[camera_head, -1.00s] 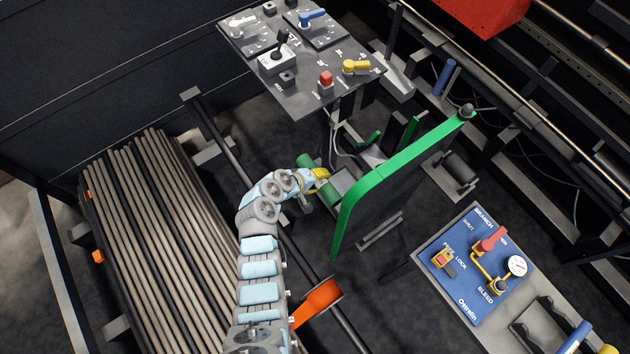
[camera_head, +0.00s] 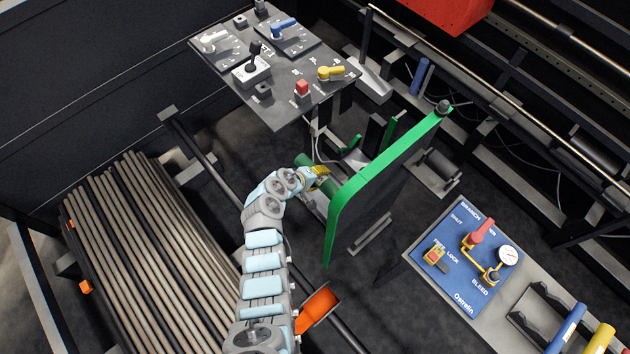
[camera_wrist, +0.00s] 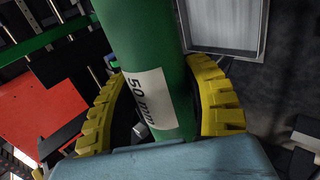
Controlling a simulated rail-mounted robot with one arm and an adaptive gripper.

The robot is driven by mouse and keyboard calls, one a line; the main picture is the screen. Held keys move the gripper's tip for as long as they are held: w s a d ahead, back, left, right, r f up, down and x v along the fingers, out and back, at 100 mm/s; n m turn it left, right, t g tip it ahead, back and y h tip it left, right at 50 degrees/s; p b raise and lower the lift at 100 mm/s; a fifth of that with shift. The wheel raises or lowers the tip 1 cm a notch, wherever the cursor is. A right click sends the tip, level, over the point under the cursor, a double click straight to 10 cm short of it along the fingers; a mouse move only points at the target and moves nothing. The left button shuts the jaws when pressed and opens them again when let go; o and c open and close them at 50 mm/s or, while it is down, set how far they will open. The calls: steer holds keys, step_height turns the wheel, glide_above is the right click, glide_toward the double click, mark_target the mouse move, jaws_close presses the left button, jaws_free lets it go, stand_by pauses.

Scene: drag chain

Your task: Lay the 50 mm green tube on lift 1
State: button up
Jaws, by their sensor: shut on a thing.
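The green tube, labelled "50 mm", (camera_wrist: 155,75) runs between the yellow ridged fingers of my gripper (camera_wrist: 170,110) in the wrist view. My gripper is shut around it. In the head view, my gripper (camera_head: 318,176) is beside the green-edged panel (camera_head: 385,160), with one end of the tube (camera_head: 303,160) showing to its upper left. The panel partly hides the tube's other end.
A dark control table (camera_head: 270,100) with coloured levers stands above my gripper. A blue valve panel (camera_head: 455,275) is at the right, with blue (camera_head: 568,328) and yellow (camera_head: 600,340) tubes near it. Long rods (camera_head: 150,250) lie at the left. A red box (camera_wrist: 50,105) shows in the wrist view.

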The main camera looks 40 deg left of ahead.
steer(key=w+d+b, duration=0.3)
steer(key=w+b, duration=0.4)
steer(key=w, duration=0.3)
steer(key=w+d+b, duration=0.2)
steer(key=w+b, duration=0.5)
steer(key=w, duration=0.4)
steer(key=shift+s+f+b, duration=0.2)
steer(key=shift+f+b, duration=1)
steer(key=shift+f, duration=0.4)
steer(key=shift+s+f+b, duration=0.15)
steer(key=shift+f+b, duration=1.05)
steer(key=shift+f, duration=0.35)
steer(key=o, duration=1.3)
steer(key=shift+o, duration=0.2)
